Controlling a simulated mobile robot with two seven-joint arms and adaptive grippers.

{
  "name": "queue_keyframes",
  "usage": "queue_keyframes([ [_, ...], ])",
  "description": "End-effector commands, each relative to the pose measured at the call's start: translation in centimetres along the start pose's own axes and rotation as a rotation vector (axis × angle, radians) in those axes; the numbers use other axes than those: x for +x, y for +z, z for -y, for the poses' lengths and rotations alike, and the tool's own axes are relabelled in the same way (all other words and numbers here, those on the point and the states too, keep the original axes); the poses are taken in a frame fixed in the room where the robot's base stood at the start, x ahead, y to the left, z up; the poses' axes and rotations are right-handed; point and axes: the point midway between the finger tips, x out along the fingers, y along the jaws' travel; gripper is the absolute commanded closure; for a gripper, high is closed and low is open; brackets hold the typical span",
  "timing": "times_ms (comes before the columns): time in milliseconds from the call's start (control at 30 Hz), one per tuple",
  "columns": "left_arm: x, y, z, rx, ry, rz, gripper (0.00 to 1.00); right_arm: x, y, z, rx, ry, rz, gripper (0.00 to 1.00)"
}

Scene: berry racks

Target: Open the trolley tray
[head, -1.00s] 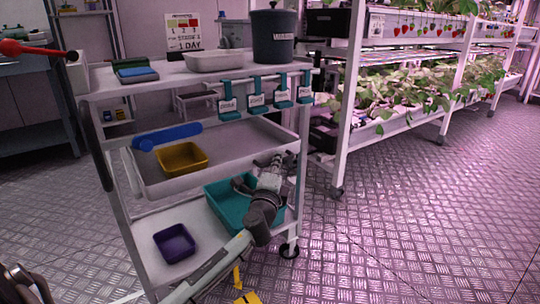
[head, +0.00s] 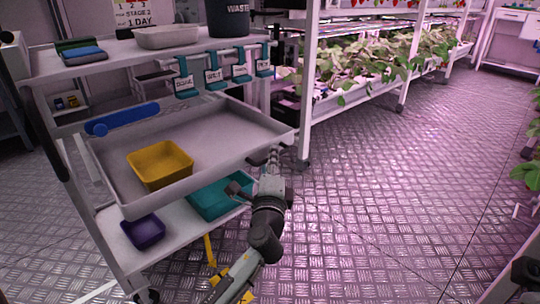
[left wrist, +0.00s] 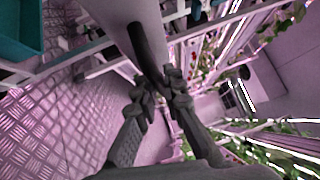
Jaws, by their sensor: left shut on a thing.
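The trolley tray (head: 225,122) is a grey, shallow tray on the middle level of the white trolley (head: 98,66). It stands out past the trolley's front, over part of the lower shelf. The fingers partly hide the handle. My right gripper does not show clearly.
On the lower shelf are a teal bin (head: 212,200), partly under the tray, and a purple bin (head: 143,232). Teal labelled holders (head: 213,78) hang from the top shelf. Plant racks (head: 352,97) stand behind at right. The metal floor (head: 385,205) at right is clear.

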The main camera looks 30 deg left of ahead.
Motion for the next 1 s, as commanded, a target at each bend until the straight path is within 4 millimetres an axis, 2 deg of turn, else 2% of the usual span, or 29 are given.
queue_keyframes([
  [167, 0.0, 0.0, 0.0, 0.0, 0.001, 0.0, 1.0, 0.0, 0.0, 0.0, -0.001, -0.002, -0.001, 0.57],
  [200, 0.0, 0.0, 0.0, 0.0, 0.001, 0.0, 0.87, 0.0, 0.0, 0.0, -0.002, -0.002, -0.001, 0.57],
  [267, 0.0, 0.0, 0.0, 0.0, 0.001, 0.0, 0.81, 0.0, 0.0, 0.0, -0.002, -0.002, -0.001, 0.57],
  [600, -0.3, 0.0, -0.1, 0.0, 0.001, -0.001, 0.81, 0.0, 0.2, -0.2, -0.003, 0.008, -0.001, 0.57],
  [767, -2.6, 0.0, -0.2, -0.002, 0.005, -0.001, 0.81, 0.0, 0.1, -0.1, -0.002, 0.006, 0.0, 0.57],
  [1000, -7.8, 0.0, -0.1, -0.002, 0.005, -0.001, 0.81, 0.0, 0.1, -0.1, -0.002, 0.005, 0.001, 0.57],
])
